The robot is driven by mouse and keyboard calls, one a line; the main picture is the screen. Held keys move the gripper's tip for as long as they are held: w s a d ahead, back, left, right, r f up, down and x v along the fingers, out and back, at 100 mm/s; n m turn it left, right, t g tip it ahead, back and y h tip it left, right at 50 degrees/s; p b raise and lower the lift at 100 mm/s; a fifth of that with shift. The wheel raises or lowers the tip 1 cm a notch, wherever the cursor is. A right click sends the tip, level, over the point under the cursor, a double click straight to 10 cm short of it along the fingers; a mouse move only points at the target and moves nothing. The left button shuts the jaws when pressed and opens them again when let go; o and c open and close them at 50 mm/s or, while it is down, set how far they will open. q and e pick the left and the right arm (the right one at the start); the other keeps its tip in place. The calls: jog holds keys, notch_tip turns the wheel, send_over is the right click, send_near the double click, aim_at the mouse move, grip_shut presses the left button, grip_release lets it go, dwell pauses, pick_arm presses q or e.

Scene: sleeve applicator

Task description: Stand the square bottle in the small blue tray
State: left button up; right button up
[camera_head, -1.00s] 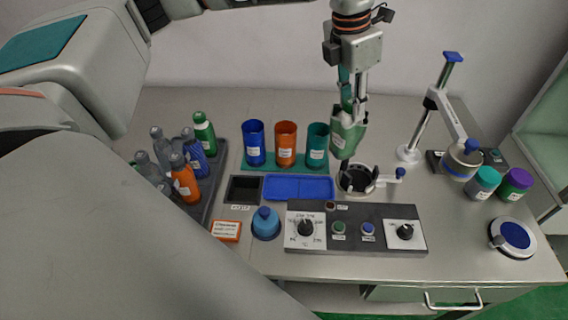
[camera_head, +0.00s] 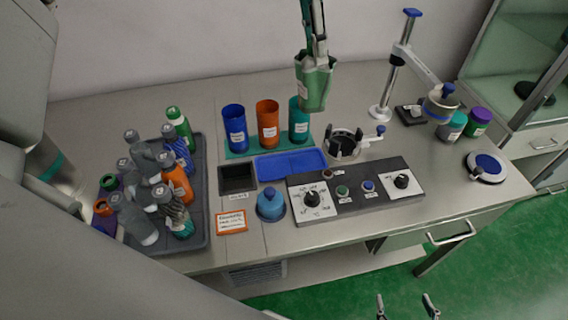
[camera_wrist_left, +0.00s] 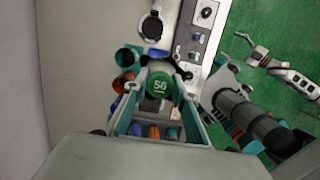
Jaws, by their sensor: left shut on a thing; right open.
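The green square bottle (camera_head: 314,88) with a white label hangs in my left gripper (camera_head: 312,58), which is shut on it. It appears roughly upright in the head view, in front of the wall above the back of the bench. The left wrist view shows its green cap marked 50 (camera_wrist_left: 160,84) between the fingers. The small blue tray (camera_head: 290,164) lies flat and empty on the bench, lower in the picture and a little left of the bottle. My right gripper (camera_head: 407,306) is open and empty at the bottom edge, in front of the bench.
Blue, orange and teal cups (camera_head: 268,122) stand behind the tray. A ring holder (camera_head: 343,146) is to its right, a black square tray (camera_head: 238,179) to its left. A control panel (camera_head: 356,190) and blue flask (camera_head: 270,203) are in front. A bottle rack (camera_head: 195,222) stands left.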

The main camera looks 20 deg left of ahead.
aim_at(301, 79)
pick_arm(q)
jog(key=s+a+x, duration=0.1)
jog(key=x, duration=0.8)
jog(key=s+a+f+x, duration=0.1)
jog(key=a+x, duration=0.1)
jog(key=x, duration=0.8)
jog(key=shift+s+a+f, duration=0.1)
jog(key=shift+f, duration=0.1)
jog(key=o, duration=0.7)
jog(key=shift+f, duration=0.1)
jog(key=o, duration=0.3)
jog(key=shift+o, duration=0.2)
jog(key=v, duration=1.2)
jog(key=shift+r, duration=0.2)
jog(key=shift+f, duration=0.1)
